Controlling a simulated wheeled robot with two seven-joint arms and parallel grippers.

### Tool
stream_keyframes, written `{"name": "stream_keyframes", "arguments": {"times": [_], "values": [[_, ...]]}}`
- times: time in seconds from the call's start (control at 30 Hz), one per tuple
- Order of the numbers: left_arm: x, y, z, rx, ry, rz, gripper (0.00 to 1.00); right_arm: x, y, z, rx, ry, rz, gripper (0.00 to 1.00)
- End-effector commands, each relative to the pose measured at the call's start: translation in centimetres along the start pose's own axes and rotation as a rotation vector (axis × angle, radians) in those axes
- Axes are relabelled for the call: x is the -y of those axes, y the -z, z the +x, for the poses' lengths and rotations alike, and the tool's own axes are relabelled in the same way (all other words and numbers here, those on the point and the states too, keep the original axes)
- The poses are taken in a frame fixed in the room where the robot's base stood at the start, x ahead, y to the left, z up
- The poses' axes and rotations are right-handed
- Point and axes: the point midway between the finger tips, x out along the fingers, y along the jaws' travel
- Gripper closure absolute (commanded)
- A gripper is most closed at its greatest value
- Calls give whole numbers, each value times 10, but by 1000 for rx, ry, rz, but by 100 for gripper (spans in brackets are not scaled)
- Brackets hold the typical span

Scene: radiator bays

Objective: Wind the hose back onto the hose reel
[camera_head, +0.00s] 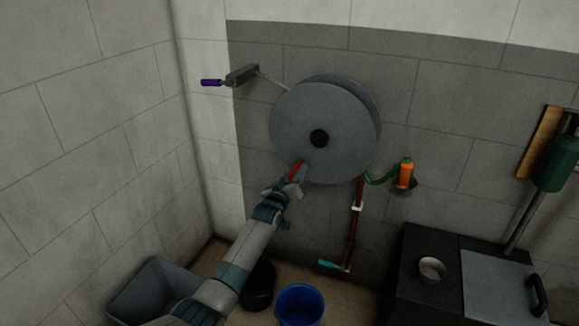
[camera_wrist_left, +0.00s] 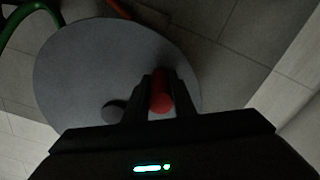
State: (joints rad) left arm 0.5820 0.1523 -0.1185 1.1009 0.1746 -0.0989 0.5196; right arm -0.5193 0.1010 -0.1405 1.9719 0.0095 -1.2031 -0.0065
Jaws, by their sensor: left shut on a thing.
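My left gripper (camera_head: 292,182) is shut on this handle. In the left wrist view the red handle (camera_wrist_left: 161,92) lies between the two dark fingers, in front of the grey disc (camera_wrist_left: 80,75). A green hose (camera_head: 378,181) leaves the reel at the lower right, beside an orange nozzle (camera_head: 405,175). My right gripper is not in view.
A purple-handled lever (camera_head: 211,82) on a bracket is at the upper left. A red-brown pipe (camera_head: 354,220) with a teal lever runs down the wall. A blue bucket (camera_head: 299,304), a grey bin (camera_head: 150,290) and a dark cabinet (camera_head: 415,285) stand below.

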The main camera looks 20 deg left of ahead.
Motion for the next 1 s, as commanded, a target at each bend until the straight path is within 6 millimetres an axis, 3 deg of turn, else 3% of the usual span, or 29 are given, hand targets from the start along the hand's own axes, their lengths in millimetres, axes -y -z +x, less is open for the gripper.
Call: {"name": "stream_keyframes", "arguments": {"times": [0.2, 0.5, 1.0], "values": [[-17, -21, 0, 2, 0, -197, 100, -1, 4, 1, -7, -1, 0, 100], [-33, -34, 0, 2, 1, -375, 100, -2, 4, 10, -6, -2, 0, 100], [-39, -38, 0, 3, 1, -430, 100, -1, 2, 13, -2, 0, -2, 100]]}}
